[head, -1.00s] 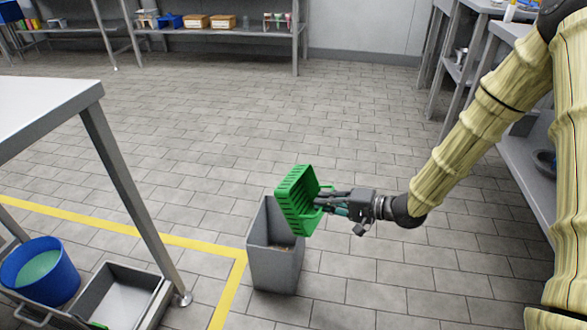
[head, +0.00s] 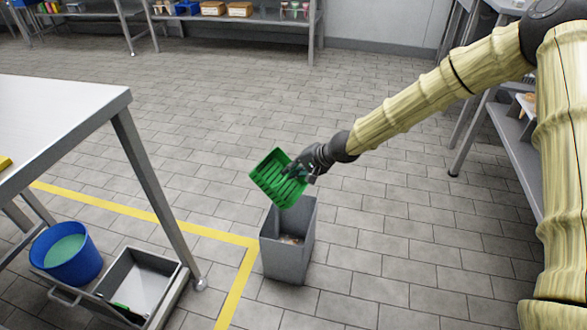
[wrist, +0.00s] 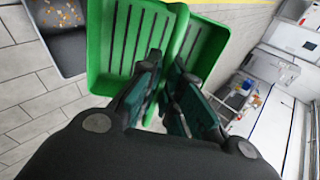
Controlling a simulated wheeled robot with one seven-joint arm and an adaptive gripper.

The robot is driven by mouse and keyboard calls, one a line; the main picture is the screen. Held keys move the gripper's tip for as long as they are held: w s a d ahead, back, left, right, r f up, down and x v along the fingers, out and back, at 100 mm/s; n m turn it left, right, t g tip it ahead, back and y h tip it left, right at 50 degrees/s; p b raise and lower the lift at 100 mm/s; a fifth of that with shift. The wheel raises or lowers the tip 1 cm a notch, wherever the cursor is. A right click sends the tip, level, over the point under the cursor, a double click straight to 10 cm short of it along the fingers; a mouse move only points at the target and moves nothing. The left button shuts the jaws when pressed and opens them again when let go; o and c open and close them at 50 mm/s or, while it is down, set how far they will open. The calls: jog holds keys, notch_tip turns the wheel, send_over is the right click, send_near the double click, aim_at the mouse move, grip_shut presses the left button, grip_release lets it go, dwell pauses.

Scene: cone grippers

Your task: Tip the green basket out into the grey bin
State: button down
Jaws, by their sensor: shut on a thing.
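The green basket (head: 275,183) is steeply tilted in the air above the grey bin's far left side in the head view. My gripper (head: 299,168) is shut on the basket from its upper right. In the wrist view the fingers (wrist: 168,65) pinch the green basket (wrist: 112,40) at a part between two slotted hollows; I see no loose pieces in the visible hollows. The grey bin (head: 286,262) stands upright on the floor and has small brownish bits inside. In the wrist view the bin (wrist: 72,60) is at upper left, with orange and pale bits in it.
A steel table (head: 60,100) stands at left, with a blue bucket (head: 85,262) and a grey tub (head: 165,275) low beside it. A yellow floor line (head: 150,218) runs near the bin. Shelving lines the right side. The tiled floor behind is clear.

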jog(key=shift+w+a+r+h+p, duration=0.15)
jog(key=shift+r+p, duration=0.15)
jog(key=shift+p, duration=0.45)
jog(key=shift+a+r+h+p, duration=0.15)
jog(key=shift+r+p, duration=0.15)
jog(key=shift+p, duration=0.45)
jog(key=shift+r+g+p, duration=0.15)
jog(key=shift+g+p, duration=0.15)
jog(key=shift+p, duration=0.45)
jog(key=w+a+r+g+h+p, duration=0.3)
jog(key=a+r+g+h+p, duration=0.1)
jog(key=p, duration=0.8)
jog(key=shift+w+a+r+h, duration=0.3)
jog(key=shift+a+r+h, duration=0.45)
jog(key=shift+r+h, duration=0.55)
jog(key=shift+f, duration=0.15)
